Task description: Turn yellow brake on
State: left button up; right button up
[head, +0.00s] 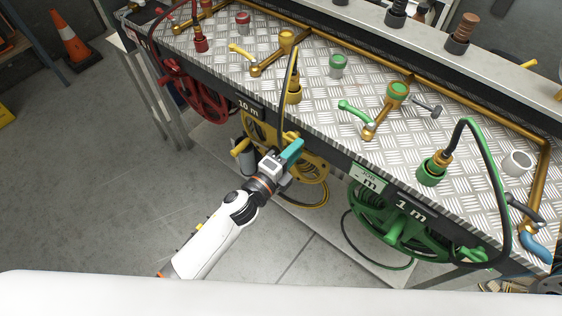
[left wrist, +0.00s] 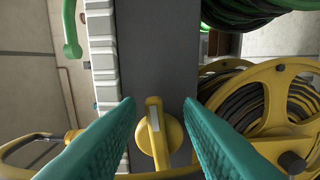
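My left gripper (head: 292,152) has teal fingers and is in front of the bench edge by the yellow hose reel (head: 258,134). In the left wrist view the gripper (left wrist: 159,104) is open, with nothing between its fingertips. A round yellow knob with a raised bar handle (left wrist: 173,134), which looks like the yellow brake, shows ahead between the fingers on the dark bench front. The fingers appear apart from it. The bar points nearly along the view's vertical. In the head view the gripper seems to hide this knob. My right gripper is not in view.
The green reel (head: 400,228) hangs to the right and the red reel (head: 197,97) to the left. A yellow hose nozzle (head: 294,93) stands on the metal bench top (head: 320,100) just behind the gripper. The floor (head: 120,170) in front is clear.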

pick_arm(q)
jog(key=b+v, duration=0.1)
jog(key=v, duration=1)
jog(key=shift+a+b, duration=0.2)
jog(key=shift+b, duration=0.1)
jog(key=shift+s, duration=0.15)
